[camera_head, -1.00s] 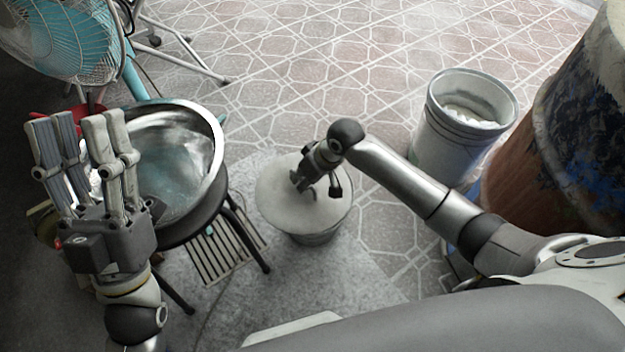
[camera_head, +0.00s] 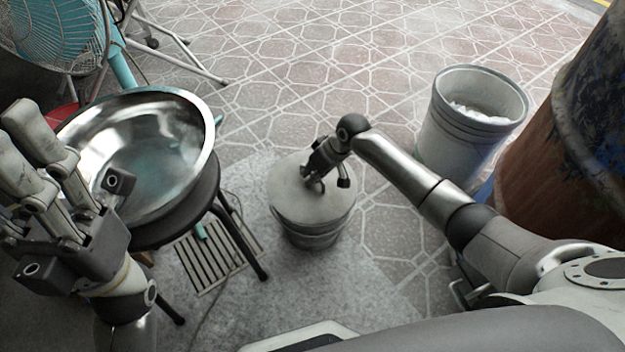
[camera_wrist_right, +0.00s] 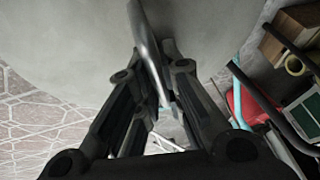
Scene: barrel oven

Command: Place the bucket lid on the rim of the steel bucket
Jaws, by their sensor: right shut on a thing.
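The round grey bucket lid (camera_head: 290,198) is over the top of the steel bucket (camera_head: 310,236) in the head view. Its edge lines up closely with the bucket, and the rim is hidden beneath it. I cannot tell if the lid rests fully on the rim. My right gripper (camera_head: 317,181) is above the lid, shut on its handle. The wrist view shows the metal handle (camera_wrist_right: 147,45) between the fingers, with the lid's grey face (camera_wrist_right: 70,45) filling the upper part. My left gripper (camera_head: 35,150) is open and empty at the left, near the basin.
A shiny metal basin (camera_head: 140,165) sits on a dark stool left of the bucket. A whitish bucket (camera_head: 462,130) and a large rusty barrel (camera_head: 540,155) stand at the right. A teal fan (camera_head: 50,35) is at the top left.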

